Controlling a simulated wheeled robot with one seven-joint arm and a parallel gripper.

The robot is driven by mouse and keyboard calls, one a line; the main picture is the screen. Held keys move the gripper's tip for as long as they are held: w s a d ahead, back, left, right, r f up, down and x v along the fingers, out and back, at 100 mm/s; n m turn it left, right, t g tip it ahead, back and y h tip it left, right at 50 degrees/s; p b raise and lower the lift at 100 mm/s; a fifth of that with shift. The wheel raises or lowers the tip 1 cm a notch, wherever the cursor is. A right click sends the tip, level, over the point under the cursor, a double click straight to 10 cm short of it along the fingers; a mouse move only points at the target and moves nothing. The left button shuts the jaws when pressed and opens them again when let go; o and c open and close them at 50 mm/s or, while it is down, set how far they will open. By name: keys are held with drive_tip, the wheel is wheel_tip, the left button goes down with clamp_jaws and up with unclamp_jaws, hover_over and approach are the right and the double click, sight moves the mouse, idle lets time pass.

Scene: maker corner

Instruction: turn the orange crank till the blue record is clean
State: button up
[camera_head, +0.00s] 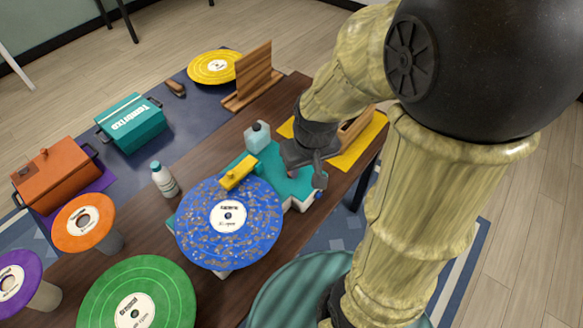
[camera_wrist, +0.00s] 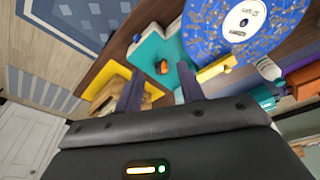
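The blue record (camera_head: 228,245) lies flat on a teal cleaning machine (camera_head: 290,188), with brownish specks over much of its surface. A yellow bar (camera_head: 238,174) reaches over its edge. The record (camera_wrist: 205,32) and yellow bar (camera_wrist: 216,68) also show in the wrist view. The orange crank (camera_wrist: 162,67) stands on the teal top in the wrist view; in the head view my gripper hides it. My gripper (camera_head: 306,172) is above the machine's right part. In the wrist view my gripper (camera_wrist: 160,80) is open, its fingers apart, with the crank seen beyond the gap.
Green (camera_head: 165,285), orange (camera_head: 84,235) and purple records sit on stands at left. A wooden rack (camera_head: 250,78) with a yellow record and a teal box (camera_head: 132,125) are farther back.

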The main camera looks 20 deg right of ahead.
drive_tip(key=w+n+g+b, duration=0.2)
drive_tip(key=w+n, duration=0.5)
drive_tip(key=w, duration=0.5)
drive_tip(key=shift+w+r+b, duration=0.2)
drive_tip(key=shift+r+b, duration=0.2)
drive_tip(key=shift+b, duration=0.25)
wheel_tip(320, 180, down, 18)
drive_tip(key=shift+r, duration=0.25)
clamp_jaws()
